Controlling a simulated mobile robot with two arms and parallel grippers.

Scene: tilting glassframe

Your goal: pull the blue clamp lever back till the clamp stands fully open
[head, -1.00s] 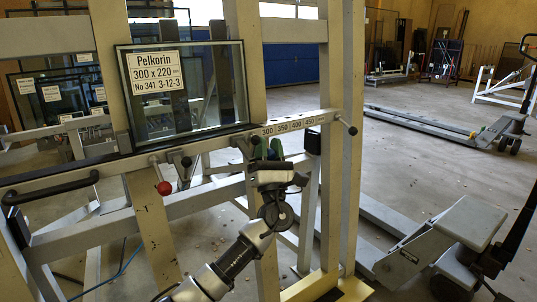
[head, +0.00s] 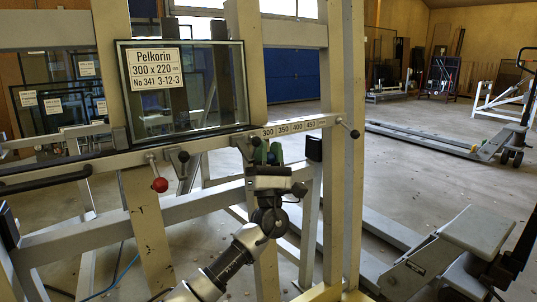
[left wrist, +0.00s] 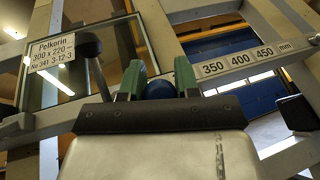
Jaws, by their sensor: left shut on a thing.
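The blue knob (left wrist: 160,89) of the clamp lever sits between the green fingertips of my left gripper (left wrist: 157,82) in the left wrist view. The gripper is shut on it; its palm hides the lever below. In the head view, my left gripper (head: 267,154) is at the rail, just under the scale and beside the dark clamp body (head: 246,146). The knob is mostly hidden there. The glass pane (head: 212,85) with its Pelkorin label stands upright on the rail, left of the gripper. How far the clamp is open cannot be told. My right gripper is not in view.
A lever with a red knob (head: 160,185) and a second dark clamp (head: 180,160) are on the rail to the left. A frame post (head: 333,150) stands close right of my gripper. A pallet truck (head: 440,142) stands behind on open floor.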

